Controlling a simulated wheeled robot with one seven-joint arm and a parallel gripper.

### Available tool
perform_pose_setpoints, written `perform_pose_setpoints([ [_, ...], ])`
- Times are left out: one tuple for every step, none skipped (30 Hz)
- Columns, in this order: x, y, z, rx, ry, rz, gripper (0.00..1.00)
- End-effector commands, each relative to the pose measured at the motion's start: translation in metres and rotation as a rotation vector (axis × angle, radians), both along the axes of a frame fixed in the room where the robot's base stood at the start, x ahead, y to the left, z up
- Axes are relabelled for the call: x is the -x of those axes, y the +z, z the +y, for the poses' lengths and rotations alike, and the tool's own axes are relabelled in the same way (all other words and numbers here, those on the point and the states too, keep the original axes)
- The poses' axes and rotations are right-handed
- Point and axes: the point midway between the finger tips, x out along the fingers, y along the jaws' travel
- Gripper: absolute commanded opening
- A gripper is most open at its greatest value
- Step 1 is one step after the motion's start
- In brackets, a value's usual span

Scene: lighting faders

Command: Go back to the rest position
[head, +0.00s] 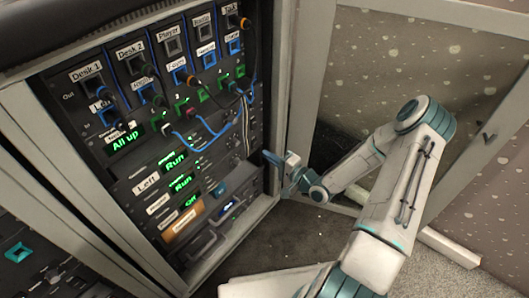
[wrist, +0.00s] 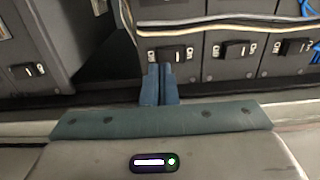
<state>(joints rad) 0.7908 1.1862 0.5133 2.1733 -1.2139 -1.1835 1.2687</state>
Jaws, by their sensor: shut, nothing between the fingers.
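My gripper (head: 270,157) is in front of the right edge of the equipment rack in the head view, at about the height of the green displays. It looks apart from the panel, though the exact gap is hard to judge. In the wrist view its two blue fingers (wrist: 159,84) are together and hold nothing. The rack (head: 150,140) has columns labelled Desk 1, Desk 2, Player and Radio, with plugged cables. Its green displays read "All up" (head: 126,140) and "Run" (head: 174,162).
An open grey door frame (head: 308,70) stands right of the rack, behind my arm. A pale bar (head: 448,247) lies on the floor at right. Dark floor (head: 290,240) is clear below.

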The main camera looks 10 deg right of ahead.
Motion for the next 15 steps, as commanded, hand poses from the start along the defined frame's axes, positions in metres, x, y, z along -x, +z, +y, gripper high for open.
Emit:
perform_pose_setpoints([
  [0.009,0.002,-0.010,0.000,-0.005,0.003,0.00],
  [0.015,0.002,-0.016,-0.002,-0.006,0.004,0.00],
  [0.023,0.001,-0.022,-0.002,-0.005,0.005,0.00],
  [0.028,0.001,-0.027,-0.001,-0.004,0.004,0.00],
  [0.033,0.000,-0.032,0.000,-0.005,0.004,0.00],
  [0.040,-0.001,-0.037,-0.001,-0.005,0.004,0.00],
  [0.045,-0.001,-0.042,-0.002,-0.005,0.003,0.00],
  [0.049,-0.002,-0.046,-0.001,-0.005,0.004,0.00],
  [0.055,-0.003,-0.050,-0.001,-0.004,0.004,0.00],
  [0.059,-0.004,-0.054,-0.002,-0.004,0.004,0.00],
  [0.062,-0.004,-0.057,-0.001,-0.004,0.004,0.00],
  [0.066,-0.005,-0.060,-0.002,-0.003,0.003,0.00],
  [0.068,-0.005,-0.062,-0.001,-0.003,0.002,0.00],
  [0.071,-0.005,-0.064,-0.002,-0.002,0.001,0.00],
  [0.073,-0.006,-0.066,-0.002,-0.002,0.001,0.00],
])
